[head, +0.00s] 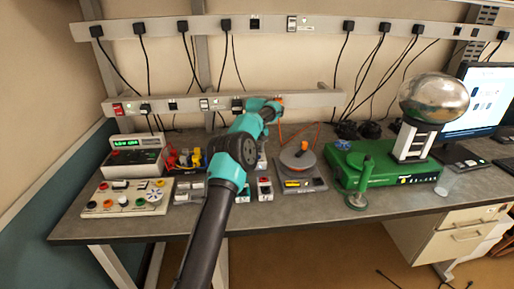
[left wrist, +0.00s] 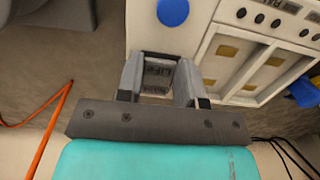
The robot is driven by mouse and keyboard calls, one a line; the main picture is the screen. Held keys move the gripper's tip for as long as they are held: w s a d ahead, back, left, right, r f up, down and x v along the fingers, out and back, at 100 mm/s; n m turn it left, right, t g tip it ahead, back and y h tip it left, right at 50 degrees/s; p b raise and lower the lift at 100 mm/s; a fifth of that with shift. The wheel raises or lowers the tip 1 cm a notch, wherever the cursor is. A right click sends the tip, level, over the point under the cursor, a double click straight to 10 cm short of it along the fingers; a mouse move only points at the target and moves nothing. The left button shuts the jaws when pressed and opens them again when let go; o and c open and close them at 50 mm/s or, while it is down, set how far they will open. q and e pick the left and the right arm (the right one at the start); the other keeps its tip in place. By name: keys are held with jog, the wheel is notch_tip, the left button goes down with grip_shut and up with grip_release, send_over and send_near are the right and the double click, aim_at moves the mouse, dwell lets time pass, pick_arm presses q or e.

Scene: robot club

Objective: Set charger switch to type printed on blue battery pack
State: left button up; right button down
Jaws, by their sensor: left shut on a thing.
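In the left wrist view, my left gripper (left wrist: 158,90) is shut on a small dark grey piece with lettering, which looks like the charger switch (left wrist: 158,72). The lettering is too small to read surely. The piece sits at the edge of a white charger-like unit (left wrist: 213,62) with black knobs, a round blue knob (left wrist: 172,12) and bays with gold contacts. In the head view, my left arm reaches over the bench and hides the fingertips and most of this unit. A blue object (left wrist: 305,92) shows at the right edge; I cannot tell whether it is the battery pack. My right gripper is out of view.
Orange cable (left wrist: 50,130) lies beside the gripper. On the bench stand a green-display meter (head: 133,158), a button panel (head: 127,197), a round-topped device (head: 298,160), a green base unit (head: 385,165) and a silver dome (head: 434,97). The front edge of the bench (head: 330,214) is clear.

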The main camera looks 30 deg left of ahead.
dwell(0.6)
pick_arm(q)
jog(key=o, duration=0.9)
jog(key=shift+o, duration=0.2)
jog(key=shift+r, duration=0.1)
jog(key=shift+r, duration=1.7)
jog(key=shift+s, duration=0.1)
jog(key=shift+s+d+r, duration=0.1)
jog(key=shift+s+d, duration=0.15)
jog(key=s+d+r, duration=0.1)
jog(key=s+d, duration=0.7)
jog(key=s, duration=0.4)
jog(key=shift+s+d, duration=0.2)
jog(key=shift+d, duration=0.15)
